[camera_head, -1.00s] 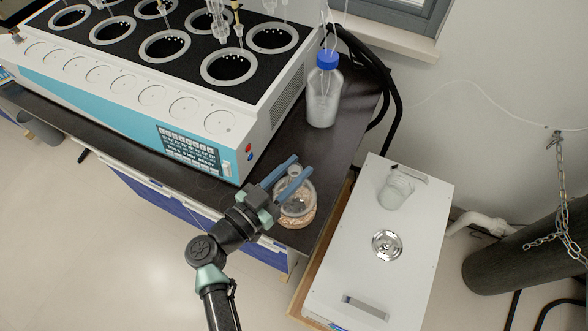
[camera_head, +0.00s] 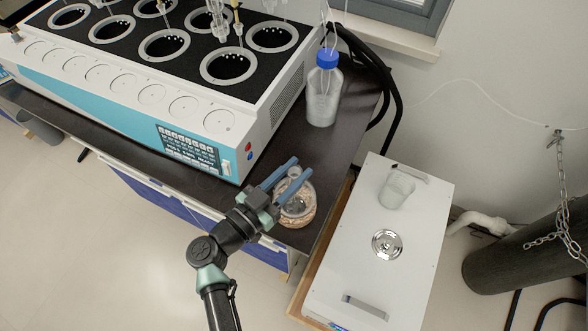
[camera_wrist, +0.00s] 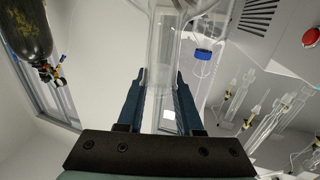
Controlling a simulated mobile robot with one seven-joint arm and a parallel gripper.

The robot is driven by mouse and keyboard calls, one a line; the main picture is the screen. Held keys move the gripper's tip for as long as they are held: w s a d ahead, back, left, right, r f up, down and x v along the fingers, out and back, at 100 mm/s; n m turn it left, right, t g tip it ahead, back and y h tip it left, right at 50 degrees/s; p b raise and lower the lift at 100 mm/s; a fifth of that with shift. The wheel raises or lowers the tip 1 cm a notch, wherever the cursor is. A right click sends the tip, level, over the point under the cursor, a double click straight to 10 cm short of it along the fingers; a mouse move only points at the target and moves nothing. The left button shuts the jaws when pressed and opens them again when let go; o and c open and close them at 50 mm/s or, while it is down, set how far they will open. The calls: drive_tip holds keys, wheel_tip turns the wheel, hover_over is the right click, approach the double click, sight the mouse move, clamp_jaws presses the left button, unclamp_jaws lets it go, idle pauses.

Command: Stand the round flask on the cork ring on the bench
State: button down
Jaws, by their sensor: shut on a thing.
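The clear round flask (camera_head: 297,206) is at the right front end of the dark bench, its neck up between my fingers. My gripper (camera_head: 302,167) is shut on the neck. The tan cork ring (camera_head: 300,222) lies on the bench directly under the flask, showing around its lower part. I cannot tell whether the flask's weight rests on the ring. In the wrist view, the glass neck (camera_wrist: 160,100) stands between the blue fingers of my gripper (camera_wrist: 160,82), and the flask widens beyond them. The ring does not show there.
A large white and blue distiller unit (camera_head: 140,95) fills the bench to the left. A blue-capped bottle (camera_head: 323,95) stands behind the flask. A white cabinet (camera_head: 410,245) with a glass beaker (camera_head: 397,189) is to the right. The bench's front edge is close.

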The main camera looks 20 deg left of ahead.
drive_tip(key=shift+f, duration=0.15)
drive_tip(key=shift+c, duration=2.4)
unclamp_jaws()
drive_tip(key=shift+s, duration=0.1)
drive_tip(key=b+v, duration=0.1)
drive_tip(key=v, duration=1.2)
